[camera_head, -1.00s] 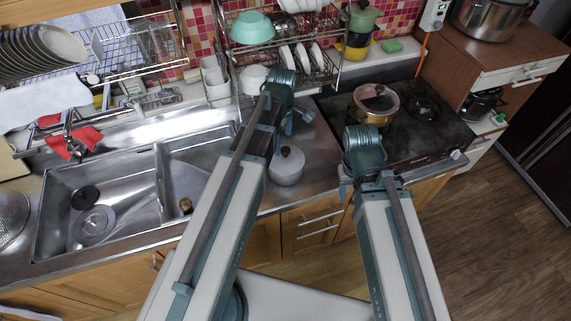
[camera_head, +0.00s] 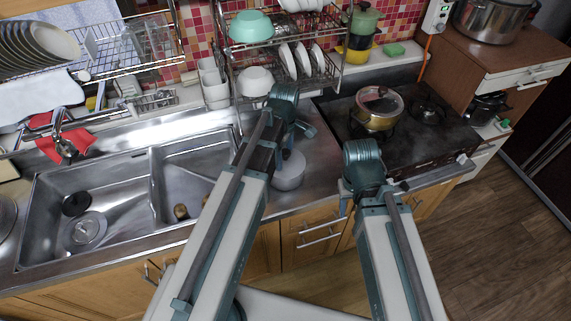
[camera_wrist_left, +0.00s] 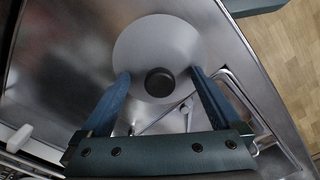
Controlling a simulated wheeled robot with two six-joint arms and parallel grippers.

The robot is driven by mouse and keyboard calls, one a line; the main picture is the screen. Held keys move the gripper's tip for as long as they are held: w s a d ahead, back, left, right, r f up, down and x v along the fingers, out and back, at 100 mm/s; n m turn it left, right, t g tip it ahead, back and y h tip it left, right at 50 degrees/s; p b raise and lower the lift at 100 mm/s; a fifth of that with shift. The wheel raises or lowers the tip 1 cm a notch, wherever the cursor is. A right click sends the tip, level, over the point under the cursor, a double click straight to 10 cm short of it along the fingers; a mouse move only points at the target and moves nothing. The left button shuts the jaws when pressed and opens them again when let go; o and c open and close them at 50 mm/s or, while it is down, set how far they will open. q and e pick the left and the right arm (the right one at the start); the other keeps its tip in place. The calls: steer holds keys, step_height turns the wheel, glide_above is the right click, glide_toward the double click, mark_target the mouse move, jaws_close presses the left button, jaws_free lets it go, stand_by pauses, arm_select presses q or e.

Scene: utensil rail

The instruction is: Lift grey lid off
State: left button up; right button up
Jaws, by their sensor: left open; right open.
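A small light grey pot (camera_head: 290,177) stands on the steel counter between sink and stove, partly hidden behind my left arm. Its round grey lid (camera_wrist_left: 158,45) with a black knob (camera_wrist_left: 160,82) fills the upper middle of the left wrist view. My left gripper (camera_wrist_left: 158,76) is open, with one finger on each side of the knob in that view. I cannot tell whether the fingertips touch the lid. In the head view my left gripper (camera_head: 288,152) is over the pot. My right gripper (camera_head: 344,205) is mostly hidden by its wrist, in front of the counter edge.
A golden pot with a glass lid (camera_head: 377,108) sits on the black stove (camera_head: 410,140) at right. A dish rack (camera_head: 282,50) stands behind the grey pot. The sink (camera_head: 130,200) is at left.

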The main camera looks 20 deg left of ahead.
arm_select(q)
steer(key=shift+c, duration=0.3)
steer(key=shift+s+r, duration=0.1)
jaws_close()
arm_select(e)
steer(key=shift+r, duration=0.1)
